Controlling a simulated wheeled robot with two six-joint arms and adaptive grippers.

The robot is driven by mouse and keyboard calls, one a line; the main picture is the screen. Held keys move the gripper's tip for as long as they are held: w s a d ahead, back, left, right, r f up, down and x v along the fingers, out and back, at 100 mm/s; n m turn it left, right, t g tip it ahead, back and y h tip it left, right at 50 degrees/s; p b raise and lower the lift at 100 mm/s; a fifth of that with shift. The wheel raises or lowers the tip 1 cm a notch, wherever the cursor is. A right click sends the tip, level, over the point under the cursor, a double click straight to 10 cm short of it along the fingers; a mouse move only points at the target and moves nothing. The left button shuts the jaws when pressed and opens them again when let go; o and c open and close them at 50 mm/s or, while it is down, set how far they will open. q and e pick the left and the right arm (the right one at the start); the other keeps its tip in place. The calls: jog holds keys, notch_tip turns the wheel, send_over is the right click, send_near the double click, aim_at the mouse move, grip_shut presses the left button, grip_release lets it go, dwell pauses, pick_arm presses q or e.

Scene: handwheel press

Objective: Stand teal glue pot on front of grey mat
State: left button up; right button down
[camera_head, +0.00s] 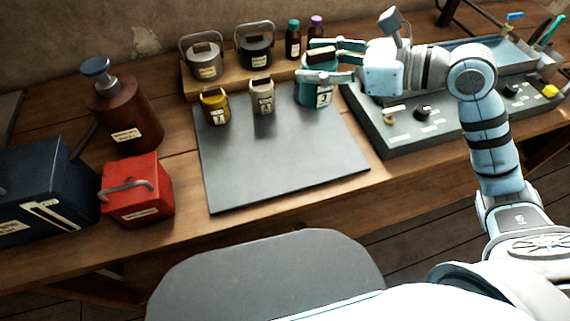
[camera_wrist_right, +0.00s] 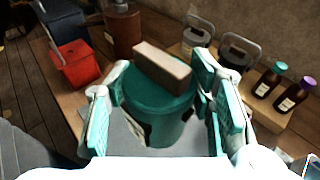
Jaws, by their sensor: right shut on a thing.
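The teal glue pot (camera_head: 316,96) is at the back right corner of the grey mat (camera_head: 285,160), with a brown block-shaped grip on its lid and a white label. My right gripper (camera_head: 308,60) is shut on it from the right, one finger on each side near its top. In the right wrist view the teal pot (camera_wrist_right: 160,118) sits between the fingers. It looks upright; I cannot tell whether its base touches the mat. The front and middle of the mat are bare. My left gripper is not in view.
A yellow pot (camera_head: 215,108) and a beige pot (camera_head: 262,98) stand at the mat's back edge. Behind them a wooden shelf (camera_head: 230,84) holds two handled pots and small bottles. A red box (camera_head: 137,190) stands left, a control panel (camera_head: 430,130) right.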

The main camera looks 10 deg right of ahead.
jog(key=shift+w+a+r, duration=0.2)
jog(key=shift+w+r, duration=0.15)
jog(key=shift+w, duration=0.25)
jog(key=shift+w+a+f+m+b, duration=0.1)
jog(key=shift+w+f+m+b, duration=0.1)
jog(key=shift+m+b, duration=0.15)
pick_arm(q)
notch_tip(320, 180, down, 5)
jog(key=b, duration=0.3)
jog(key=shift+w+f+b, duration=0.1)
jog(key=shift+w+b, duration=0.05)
jog(key=shift+b, duration=0.2)
pick_arm(e)
notch_tip(320, 180, down, 19)
jog(key=shift+s+r, duration=0.15)
jog(key=c, duration=0.7)
grip_release()
jog(key=shift+c, duration=0.2)
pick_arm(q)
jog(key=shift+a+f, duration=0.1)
